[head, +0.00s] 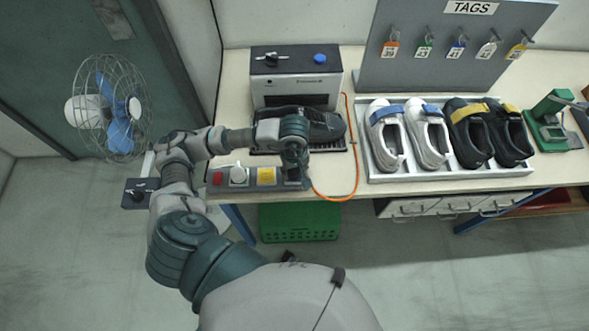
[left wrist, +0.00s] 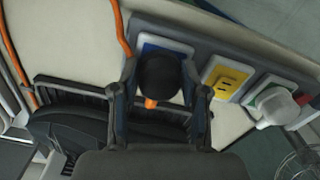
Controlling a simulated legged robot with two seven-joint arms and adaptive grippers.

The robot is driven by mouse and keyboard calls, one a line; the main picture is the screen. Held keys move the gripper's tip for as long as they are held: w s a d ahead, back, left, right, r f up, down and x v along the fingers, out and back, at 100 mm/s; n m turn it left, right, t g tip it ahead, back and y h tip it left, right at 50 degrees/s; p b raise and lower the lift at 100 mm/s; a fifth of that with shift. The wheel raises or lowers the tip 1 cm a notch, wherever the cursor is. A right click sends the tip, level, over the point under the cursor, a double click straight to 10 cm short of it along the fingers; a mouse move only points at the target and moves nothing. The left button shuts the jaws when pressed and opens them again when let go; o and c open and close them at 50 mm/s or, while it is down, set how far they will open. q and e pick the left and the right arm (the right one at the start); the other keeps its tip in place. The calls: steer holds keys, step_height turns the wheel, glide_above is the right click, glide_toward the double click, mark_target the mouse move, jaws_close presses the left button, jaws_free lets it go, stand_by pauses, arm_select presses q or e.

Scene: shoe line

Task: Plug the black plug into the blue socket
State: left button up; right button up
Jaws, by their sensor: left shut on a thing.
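My left gripper (head: 294,158) is over the right end of the socket strip on the table's front edge. In the left wrist view its fingers (left wrist: 160,82) are shut on the black plug (left wrist: 158,72), which has an orange cord end. The plug is in front of the blue socket (left wrist: 150,42) and covers most of it; its blue plate shows around the plug. I cannot tell whether the plug is in the socket or just above it. In the head view the gripper mostly hides both plug and socket. My right gripper is not in view.
The yellow socket (left wrist: 229,77) beside it is empty; a white plug (left wrist: 277,105) sits further along, near a red switch (head: 218,178). The orange cord (head: 356,150) loops over the table edge. A dark shoe (head: 325,124) stands behind, and a shoe tray (head: 450,176) is to the right.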

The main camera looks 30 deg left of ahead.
arm_select(q)
steer(key=o, duration=1.3)
steer(key=shift+c, duration=0.2)
step_height(320, 180, up, 12)
steer(key=shift+f, duration=0.15)
